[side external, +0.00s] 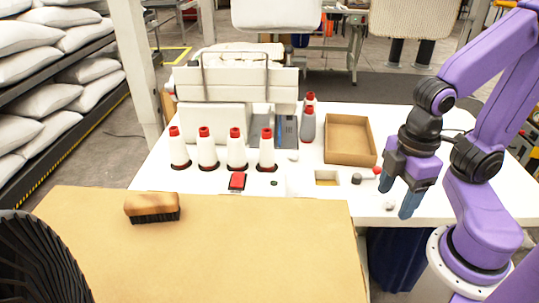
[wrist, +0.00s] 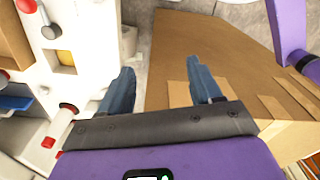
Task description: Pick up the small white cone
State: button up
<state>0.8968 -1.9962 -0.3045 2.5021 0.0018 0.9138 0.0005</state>
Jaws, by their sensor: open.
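Several white cones with red tops and dark red bases stand upright in a row on the white table: the leftmost cone (side external: 180,152), the second cone (side external: 207,150), the third cone (side external: 237,151) and the rightmost cone (side external: 266,152). I cannot tell which one is meant by the small white cone. In the wrist view, a dark red ring (wrist: 69,107) on a white body shows at lower left, partly cut off by my gripper. My gripper (side external: 399,198) is open and empty, above the table's right edge, well right of the cones. Its blue fingers also show apart in the wrist view (wrist: 160,68).
A cardboard tray (side external: 350,155) stands between the cones and my gripper. Grey cones (side external: 307,126) with red tops stand behind. A brush (side external: 152,207) lies on the large cardboard box (side external: 230,245) in front. A red-knobbed lever (side external: 377,171) is near my gripper.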

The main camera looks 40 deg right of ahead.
jog(key=w+a+r+m, duration=0.3)
jog(key=w+a+m, duration=0.1)
jog(key=w, duration=0.4)
notch_tip(320, 180, up, 8)
jog(key=m+t+h, duration=0.1)
jog(key=m, duration=1.4)
send_over(267, 131)
jog(key=s, duration=0.1)
jog(key=f, duration=0.5)
jog(key=w+f, duration=0.1)
jog(key=f, duration=1)
jog(key=shift+w+d+f, duration=0.15)
jog(key=shift+w+f, duration=0.05)
jog(key=shift+f, duration=0.05)
jog(key=c, duration=1.1)
